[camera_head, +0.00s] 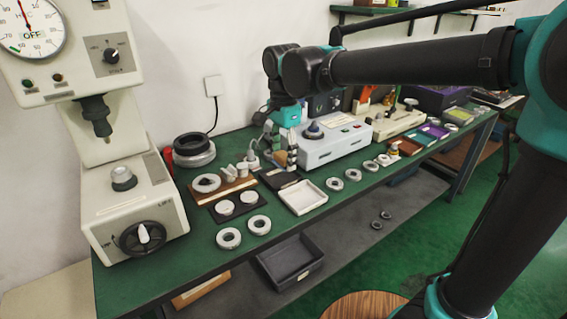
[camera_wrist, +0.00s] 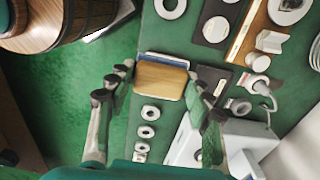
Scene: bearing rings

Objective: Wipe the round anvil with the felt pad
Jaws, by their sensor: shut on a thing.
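The round anvil (camera_head: 123,178) is a small metal disc on the base of the hardness tester at the left of the head view, below the tester's dark tip. My gripper (camera_head: 283,160) is over the middle of the green bench, well to the right of the anvil. It is shut on the felt pad, a block with a tan wooden top and a blue layer at its edge. In the wrist view the felt pad (camera_wrist: 160,82) sits between the two fingertips of my gripper (camera_wrist: 160,88). The pad's underside is hidden, and the anvil is not identifiable in the wrist view.
The hardness tester (camera_head: 140,210) stands at the bench's left end. Bearing rings (camera_head: 229,238), a white tray (camera_head: 303,208) and a dark mat lie between it and my gripper. A white-grey machine (camera_head: 335,143) stands just right of my gripper. A grey bin (camera_head: 290,277) is below.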

